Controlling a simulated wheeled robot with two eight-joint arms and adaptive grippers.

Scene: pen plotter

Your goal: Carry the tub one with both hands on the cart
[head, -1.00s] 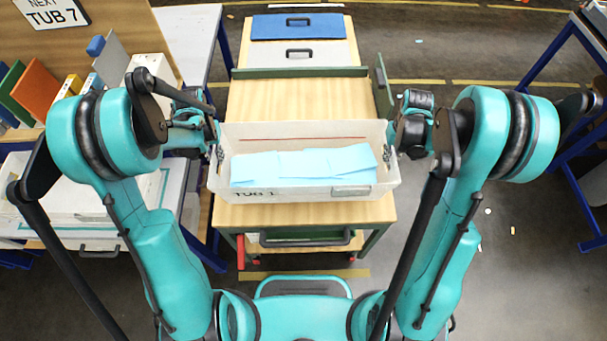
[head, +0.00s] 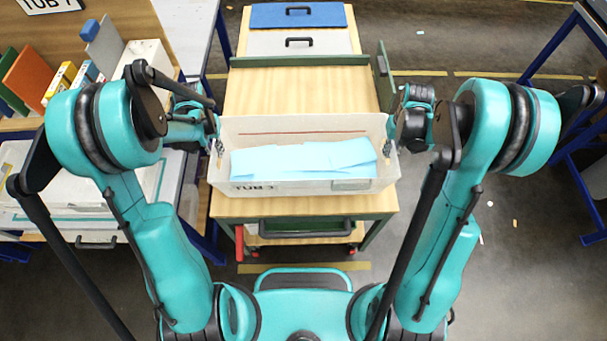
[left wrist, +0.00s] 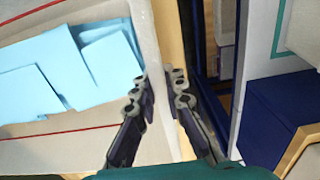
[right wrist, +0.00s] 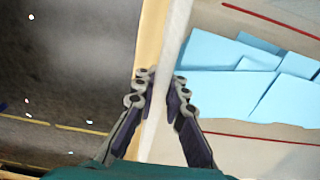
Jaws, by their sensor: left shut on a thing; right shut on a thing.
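A white tub (head: 290,187) labelled TUB 1 holds several light blue sheets (head: 305,159). It is over the near part of the wooden cart top (head: 300,95); I cannot tell whether it touches the top. My left gripper (head: 217,140) is shut on the tub's left wall, which also shows in the left wrist view (left wrist: 150,60). My right gripper (head: 391,140) is shut on the tub's right wall, with one finger inside and one outside in the right wrist view (right wrist: 160,100).
The cart has a green rail (head: 300,61) at the back and a green flap (head: 386,75) at its right. Behind it stand a grey and a blue-lidded box (head: 297,16). A workbench with binders (head: 30,75) is at the left; a blue-legged table is at the right.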

